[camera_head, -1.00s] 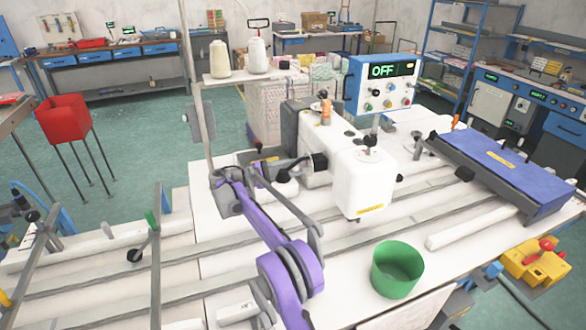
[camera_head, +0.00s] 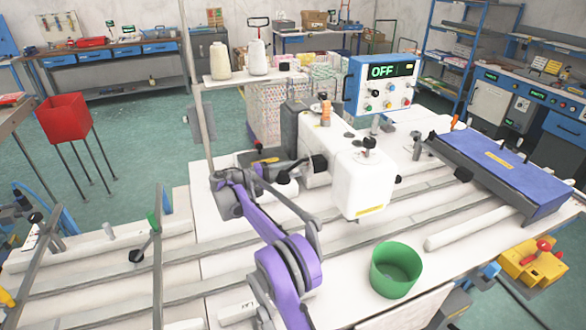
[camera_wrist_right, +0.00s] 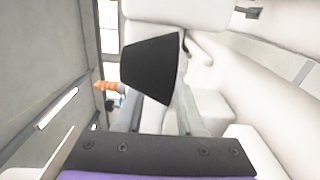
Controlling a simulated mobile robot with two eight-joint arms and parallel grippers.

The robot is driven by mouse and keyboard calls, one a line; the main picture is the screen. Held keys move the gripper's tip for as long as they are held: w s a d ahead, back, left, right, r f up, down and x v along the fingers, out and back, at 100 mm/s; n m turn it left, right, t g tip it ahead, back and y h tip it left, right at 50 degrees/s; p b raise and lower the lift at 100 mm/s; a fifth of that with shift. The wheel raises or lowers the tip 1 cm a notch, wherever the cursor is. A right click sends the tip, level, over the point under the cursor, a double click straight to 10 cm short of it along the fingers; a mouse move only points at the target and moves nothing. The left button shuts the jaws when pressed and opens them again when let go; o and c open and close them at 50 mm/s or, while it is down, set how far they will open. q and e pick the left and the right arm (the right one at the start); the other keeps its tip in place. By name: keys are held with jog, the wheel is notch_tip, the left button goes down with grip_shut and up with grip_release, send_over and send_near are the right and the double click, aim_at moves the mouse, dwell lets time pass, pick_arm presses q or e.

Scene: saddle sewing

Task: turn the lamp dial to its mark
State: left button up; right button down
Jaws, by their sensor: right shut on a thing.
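My purple right arm reaches up from the bottom of the head view and bends toward the left side of the white sewing machine (camera_head: 366,182). My right gripper (camera_head: 298,170) is at a dark knob (camera_head: 319,162) on the machine's side, which I take for the lamp dial. In the right wrist view a black tapered knob (camera_wrist_right: 150,68) sits between the finger links, and the gripper is shut on it. The fingertips are largely hidden behind it. I cannot make out a mark on the dial. My left gripper is not in view.
The control box (camera_head: 382,84) behind the machine reads OFF. A green bin (camera_head: 396,270) stands at the table's front. A thread stand with two cones (camera_head: 258,57) rises behind the arm. A blue-topped unit (camera_head: 500,165) lies right; rails cross the table.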

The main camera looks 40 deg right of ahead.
jog(key=shift+m, duration=1.5)
jog(key=c, duration=0.5)
grip_release()
